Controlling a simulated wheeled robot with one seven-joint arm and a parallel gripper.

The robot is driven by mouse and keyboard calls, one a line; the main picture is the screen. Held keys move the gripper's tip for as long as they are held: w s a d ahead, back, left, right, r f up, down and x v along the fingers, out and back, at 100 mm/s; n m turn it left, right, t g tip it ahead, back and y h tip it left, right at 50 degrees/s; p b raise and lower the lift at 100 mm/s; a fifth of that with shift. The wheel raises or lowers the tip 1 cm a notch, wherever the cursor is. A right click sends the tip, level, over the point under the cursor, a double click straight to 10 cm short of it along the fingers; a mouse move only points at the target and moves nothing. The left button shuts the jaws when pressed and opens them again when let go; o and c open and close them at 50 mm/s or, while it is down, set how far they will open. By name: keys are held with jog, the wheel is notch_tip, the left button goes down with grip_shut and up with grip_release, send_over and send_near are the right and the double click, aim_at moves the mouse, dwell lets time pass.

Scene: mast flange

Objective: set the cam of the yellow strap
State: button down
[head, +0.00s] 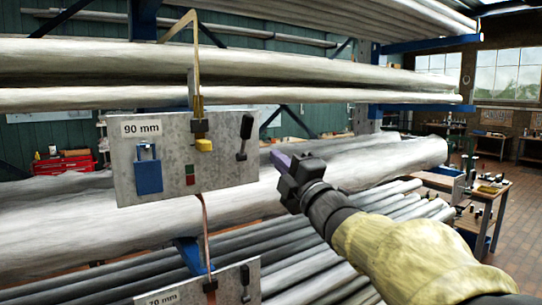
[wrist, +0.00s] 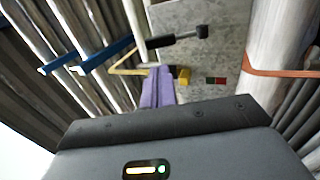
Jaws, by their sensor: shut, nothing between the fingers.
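The yellow strap (head: 194,50) loops over the upper pipes and runs down to a grey panel (head: 222,165) marked "90 mm". A yellow cam block (head: 204,145) sits below a dark buckle on the panel's upper part; it also shows in the wrist view (wrist: 184,76). A black lever (head: 245,135) stands on the panel's right side and shows in the wrist view (wrist: 178,37). My gripper (head: 279,160), with purple fingers, is shut and empty, to the right of the panel. In the wrist view its fingers (wrist: 158,88) partly overlap the cam area; contact cannot be told.
A red and green marker (head: 190,175) and a blue padlock-shaped part (head: 148,170) are on the panel. An orange strap (head: 205,225) runs down to a lower panel marked "70 mm" (head: 205,292). Long pipes (head: 390,160) on blue rack arms lie behind. Workbenches stand at right.

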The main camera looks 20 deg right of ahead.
aim_at(249, 128)
jog(key=p+x, duration=0.6)
jog(key=x, duration=0.4)
jog(key=shift+r, duration=0.2)
jog(key=shift+w+a+p, duration=0.1)
jog(key=shift+w+p, duration=0.2)
jog(key=shift+w, duration=0.2)
